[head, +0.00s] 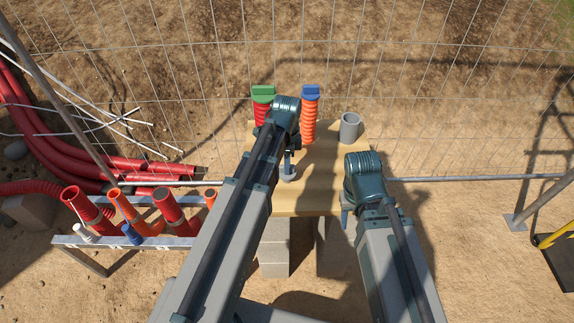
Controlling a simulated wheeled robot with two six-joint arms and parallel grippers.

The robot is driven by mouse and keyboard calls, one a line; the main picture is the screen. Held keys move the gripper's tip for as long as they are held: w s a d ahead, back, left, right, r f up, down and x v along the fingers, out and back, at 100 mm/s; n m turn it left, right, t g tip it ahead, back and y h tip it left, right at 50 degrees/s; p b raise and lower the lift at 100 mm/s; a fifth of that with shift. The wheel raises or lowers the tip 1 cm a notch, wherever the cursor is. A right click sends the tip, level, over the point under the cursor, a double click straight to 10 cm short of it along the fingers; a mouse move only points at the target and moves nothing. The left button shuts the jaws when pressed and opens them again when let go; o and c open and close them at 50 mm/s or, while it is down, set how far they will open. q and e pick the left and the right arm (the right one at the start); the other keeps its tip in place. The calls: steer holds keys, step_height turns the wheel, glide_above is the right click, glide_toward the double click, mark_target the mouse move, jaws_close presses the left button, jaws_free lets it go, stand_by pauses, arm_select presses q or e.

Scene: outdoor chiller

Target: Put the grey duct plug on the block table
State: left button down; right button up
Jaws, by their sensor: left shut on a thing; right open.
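The block table is a light wooden board (322,170) on grey concrete blocks (274,252). My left gripper (289,165) points down over the left part of the board and is shut on the grey duct plug (288,175). The plug is small, round and light grey, partly hidden by the gripper. I cannot tell whether it touches the board. My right gripper (346,212) is open at the board's right front edge, mostly hidden under its wrist.
On the board stand a red duct with a green plug (263,93), an orange corrugated duct with a blue plug (311,92) and a grey pipe piece (349,127). A rack (120,241) of red and orange ducts stands left. A wire fence runs behind.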

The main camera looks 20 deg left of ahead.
arm_select(q)
steer(key=c, duration=0.8)
jaws_free()
step_height(320, 180, up, 12)
steer(key=p, duration=1.3)
steer(key=s+d+n, duration=0.3)
steer(key=s, duration=0.1)
steer(key=s+d+n, duration=0.4)
steer(key=s, duration=0.1)
steer(key=s+d+n+y, duration=0.1)
steer(key=s+d+n, duration=0.2)
steer(key=s+n, duration=0.1)
steer(key=shift+s+d+r+b, duration=0.1)
steer(key=shift+s+b, duration=0.05)
steer(key=shift+s, duration=0.25)
steer(key=shift+s+d+r+b, duration=0.1)
steer(key=shift+s+b, duration=0.05)
steer(key=shift+s, duration=0.2)
